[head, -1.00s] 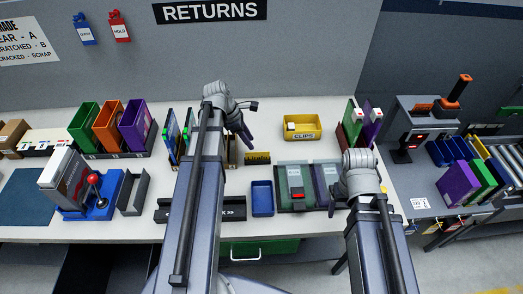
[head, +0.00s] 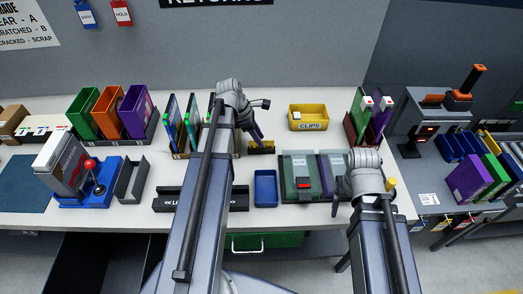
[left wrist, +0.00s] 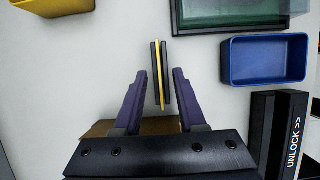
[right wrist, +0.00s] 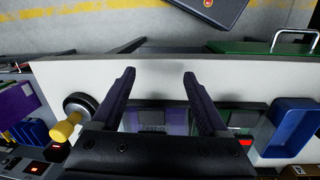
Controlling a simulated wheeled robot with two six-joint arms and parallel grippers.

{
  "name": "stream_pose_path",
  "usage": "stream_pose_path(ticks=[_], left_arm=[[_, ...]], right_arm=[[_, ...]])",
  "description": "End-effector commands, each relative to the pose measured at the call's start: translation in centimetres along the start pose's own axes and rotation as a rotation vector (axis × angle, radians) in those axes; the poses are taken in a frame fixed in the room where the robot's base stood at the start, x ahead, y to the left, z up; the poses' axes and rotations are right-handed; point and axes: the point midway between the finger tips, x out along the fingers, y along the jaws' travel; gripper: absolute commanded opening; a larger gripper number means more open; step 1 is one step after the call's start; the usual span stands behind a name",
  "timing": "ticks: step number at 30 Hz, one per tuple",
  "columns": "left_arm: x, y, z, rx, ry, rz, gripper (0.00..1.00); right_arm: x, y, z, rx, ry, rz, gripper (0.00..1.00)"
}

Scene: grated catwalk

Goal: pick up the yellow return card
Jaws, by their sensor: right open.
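The yellow return card (left wrist: 162,76) stands on edge as a thin yellow strip between the two black walls of a small holder (left wrist: 154,76). In the head view the card (head: 262,147) is low on the table, just below my left gripper. My left gripper (left wrist: 159,73) is open and empty. In its wrist view, its purple fingers lie either side of the holder, with clear gaps; the height above the card is hard to tell. My right gripper (right wrist: 159,73) is open and empty over the table's front part, far from the card.
A blue tray (head: 265,188) and green case (head: 300,178) lie in front of the card. The yellow CLIPS bin (head: 308,118) is behind right. Upright panels (head: 192,125) stand close left of my left gripper. White table is clear between card and CLIPS bin.

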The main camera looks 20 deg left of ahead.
Motion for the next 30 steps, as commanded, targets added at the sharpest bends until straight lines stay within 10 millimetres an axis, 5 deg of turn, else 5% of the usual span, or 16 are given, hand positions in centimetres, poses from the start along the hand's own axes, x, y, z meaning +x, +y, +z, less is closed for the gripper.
stream_pose_path(ticks=[5,30], left_arm=[[2.4,0.0,-0.2,0.001,0.0,0.0,0.4],[2.7,0.0,-0.2,0.0,0.0,0.001,0.4]], right_arm=[[2.2,-0.2,-0.1,0.0,0.0,0.0,0.77],[2.6,-0.2,-0.1,0.0,0.0,0.0,0.77]])
